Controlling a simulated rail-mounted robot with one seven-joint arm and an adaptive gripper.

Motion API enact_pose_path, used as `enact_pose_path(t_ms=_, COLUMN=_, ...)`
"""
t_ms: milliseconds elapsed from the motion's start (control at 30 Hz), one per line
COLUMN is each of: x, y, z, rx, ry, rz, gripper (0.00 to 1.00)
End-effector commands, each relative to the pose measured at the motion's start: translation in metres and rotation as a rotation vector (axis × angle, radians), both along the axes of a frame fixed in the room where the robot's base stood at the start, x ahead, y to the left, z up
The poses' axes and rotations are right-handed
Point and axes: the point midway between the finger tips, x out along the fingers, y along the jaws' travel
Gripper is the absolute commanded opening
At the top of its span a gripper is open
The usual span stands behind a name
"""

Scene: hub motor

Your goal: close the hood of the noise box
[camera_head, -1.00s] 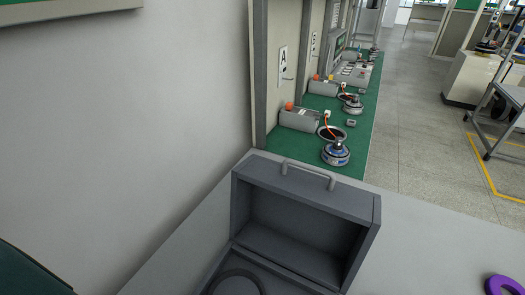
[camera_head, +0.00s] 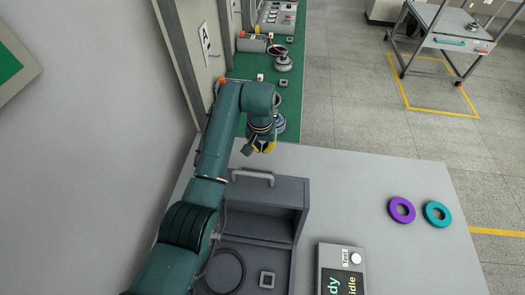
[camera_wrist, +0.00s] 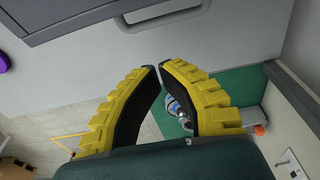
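The noise box (camera_head: 284,248) is a dark grey box on the light grey table, with its hood (camera_head: 284,191) standing open at the back. A grey bar handle (camera_head: 253,178) is on the hood's upper edge. A dark ring and a small square part show inside the base. My gripper (camera_head: 264,148), with yellow fingers, is beyond the hood and handle, apart from them. In the wrist view, the fingertips (camera_wrist: 158,68) nearly meet with nothing held between them. The hood's edge (camera_wrist: 70,14) and handle (camera_wrist: 165,16) lie at the top of that view.
A test panel (camera_head: 340,270) stands right of the box. A purple ring (camera_head: 401,210) and a teal ring (camera_head: 437,214) lie farther right. A wall is at left, and a green bench (camera_head: 290,118) with motors lies beyond the table. The table's right part is mostly clear.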

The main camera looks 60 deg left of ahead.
Motion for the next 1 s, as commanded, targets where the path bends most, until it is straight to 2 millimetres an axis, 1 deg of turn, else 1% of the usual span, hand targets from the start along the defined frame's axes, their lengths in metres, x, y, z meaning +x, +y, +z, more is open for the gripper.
enact_pose_path(t_ms=33, x=0.0, y=0.0, z=-0.01, rx=-0.004, ry=0.003, rz=-0.001, gripper=0.0)
enact_pose_path(t_ms=200, x=0.003, y=0.003, z=-0.045, rx=-0.002, ry=0.001, rz=-0.002, gripper=0.0)
enact_pose_path(t_ms=433, x=0.007, y=0.008, z=-0.089, rx=0.001, ry=0.0, rz=-0.003, gripper=0.0)
enact_pose_path(t_ms=467, x=0.006, y=0.007, z=-0.09, rx=0.001, ry=-0.002, rz=-0.003, gripper=0.0)
enact_pose_path(t_ms=500, x=0.004, y=0.003, z=-0.084, rx=0.003, ry=-0.003, rz=-0.003, gripper=0.0)
enact_pose_path(t_ms=533, x=0.002, y=0.0, z=-0.083, rx=0.004, ry=-0.003, rz=-0.003, gripper=0.0)
enact_pose_path(t_ms=800, x=-0.012, y=-0.022, z=-0.079, rx=0.002, ry=-0.002, rz=-0.003, gripper=0.0)
enact_pose_path(t_ms=1000, x=-0.015, y=-0.025, z=-0.08, rx=0.003, ry=-0.003, rz=-0.003, gripper=0.0)
